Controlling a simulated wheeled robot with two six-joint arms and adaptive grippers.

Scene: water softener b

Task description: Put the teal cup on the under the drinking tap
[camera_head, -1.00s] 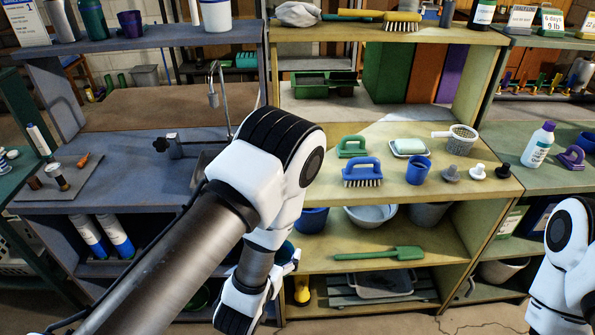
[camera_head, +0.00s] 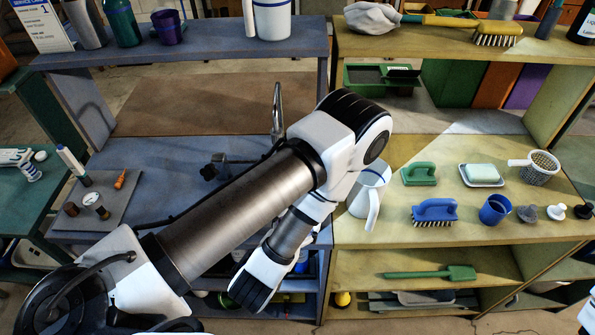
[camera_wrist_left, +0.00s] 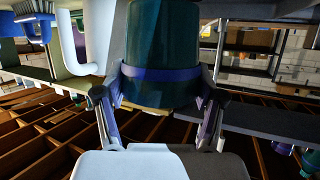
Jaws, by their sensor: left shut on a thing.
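In the left wrist view, the dark teal cup (camera_wrist_left: 160,40) with a blue band round its lower part sits between the two fingers of my left gripper (camera_wrist_left: 158,88), which is shut on it. In the head view my left wrist and forearm hide the cup and the fingertips. The drinking tap (camera_head: 277,108) is a thin curved metal spout behind the grey-blue counter, left of my elbow; my arm hides its lower part. My right gripper is not in view.
A white pitcher (camera_head: 370,190) stands just right of my left arm. A tray (camera_head: 120,190) with small items lies on the left counter.

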